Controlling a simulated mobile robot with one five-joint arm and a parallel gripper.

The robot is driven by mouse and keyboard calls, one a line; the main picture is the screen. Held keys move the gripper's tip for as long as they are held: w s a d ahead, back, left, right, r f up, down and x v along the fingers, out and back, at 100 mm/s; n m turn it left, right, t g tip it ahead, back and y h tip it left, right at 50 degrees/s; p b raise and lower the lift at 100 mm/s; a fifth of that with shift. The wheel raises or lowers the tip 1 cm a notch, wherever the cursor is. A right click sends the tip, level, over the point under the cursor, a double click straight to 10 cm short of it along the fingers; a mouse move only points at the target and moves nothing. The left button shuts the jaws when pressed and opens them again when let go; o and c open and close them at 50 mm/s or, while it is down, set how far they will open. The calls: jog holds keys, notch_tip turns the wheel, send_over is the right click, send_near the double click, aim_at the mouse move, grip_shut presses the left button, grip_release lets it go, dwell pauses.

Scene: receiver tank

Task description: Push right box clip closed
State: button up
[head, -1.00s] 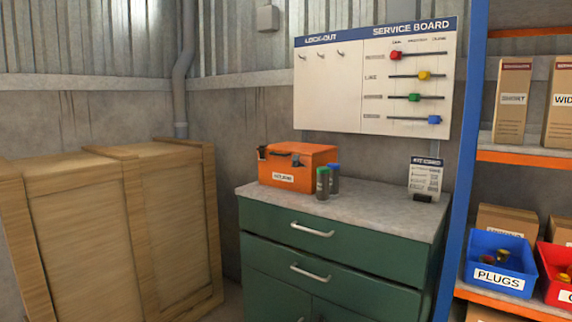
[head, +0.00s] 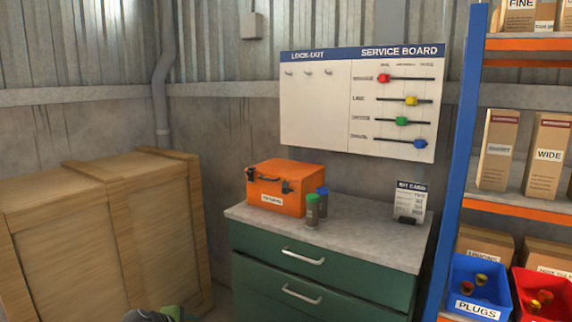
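The orange box (head: 276,191) stands on the grey top of the green cabinet, lid down, with a white label on its front. Its right clip (head: 286,187) is a small dark piece at the right of the front, near the lid seam. It seems to stick out, but it is too small to be sure. The left clip (head: 251,174) is dark too, at the front left corner. A dark handle runs between them. My gripper's fingers do not show. A dark and green shape at the bottom edge may be part of my arm, well below the box.
A green-capped bottle (head: 312,212) and a blue-capped bottle (head: 322,203) stand close by the box's right side. A card stand (head: 410,202) is further right on the cabinet top (head: 365,235). A wooden crate (head: 75,225) is left; a blue-posted shelf (head: 462,150) is right.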

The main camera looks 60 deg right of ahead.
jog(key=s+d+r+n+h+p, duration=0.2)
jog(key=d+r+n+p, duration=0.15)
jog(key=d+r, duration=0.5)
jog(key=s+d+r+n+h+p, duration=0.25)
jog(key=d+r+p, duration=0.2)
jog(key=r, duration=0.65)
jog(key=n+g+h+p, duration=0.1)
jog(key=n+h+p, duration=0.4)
send_near(284, 193)
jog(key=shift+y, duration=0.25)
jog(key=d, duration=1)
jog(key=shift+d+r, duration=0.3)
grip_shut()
